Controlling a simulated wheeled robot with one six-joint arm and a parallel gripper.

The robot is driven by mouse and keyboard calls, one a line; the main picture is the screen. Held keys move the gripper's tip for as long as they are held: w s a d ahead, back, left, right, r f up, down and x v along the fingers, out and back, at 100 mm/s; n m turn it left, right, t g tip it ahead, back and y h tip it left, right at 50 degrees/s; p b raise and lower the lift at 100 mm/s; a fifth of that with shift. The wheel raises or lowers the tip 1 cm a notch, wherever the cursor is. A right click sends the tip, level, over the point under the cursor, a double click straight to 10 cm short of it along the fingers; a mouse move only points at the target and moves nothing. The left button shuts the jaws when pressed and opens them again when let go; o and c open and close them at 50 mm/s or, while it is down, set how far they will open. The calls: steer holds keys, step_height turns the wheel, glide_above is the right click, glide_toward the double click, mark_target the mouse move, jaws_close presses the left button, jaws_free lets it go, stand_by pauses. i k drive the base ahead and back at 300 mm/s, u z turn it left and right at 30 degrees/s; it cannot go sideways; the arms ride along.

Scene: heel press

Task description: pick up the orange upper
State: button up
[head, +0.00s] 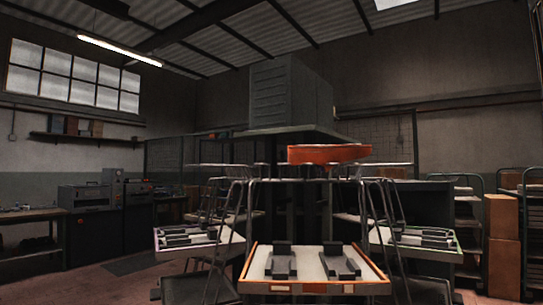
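An orange-red, elongated piece (328,154), which looks like the orange upper, is near the middle of the head view. It is at the level of a thin rack top, below the wide plate of a tall dark machine (290,95).
An orange-rimmed tray (262,287) with dark blocks stands front centre. A purple-and-green-edged tray (205,253) is to the left and a green-edged tray (395,251) to the right. Thin metal legs surround them. A workbench (28,216) is far left; brown boxes (503,240) stand right.

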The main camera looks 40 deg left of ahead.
mark_target(320, 155)
steer(key=u, duration=3.2)
steer(key=i, duration=3.6)
steer(key=z, duration=4.05)
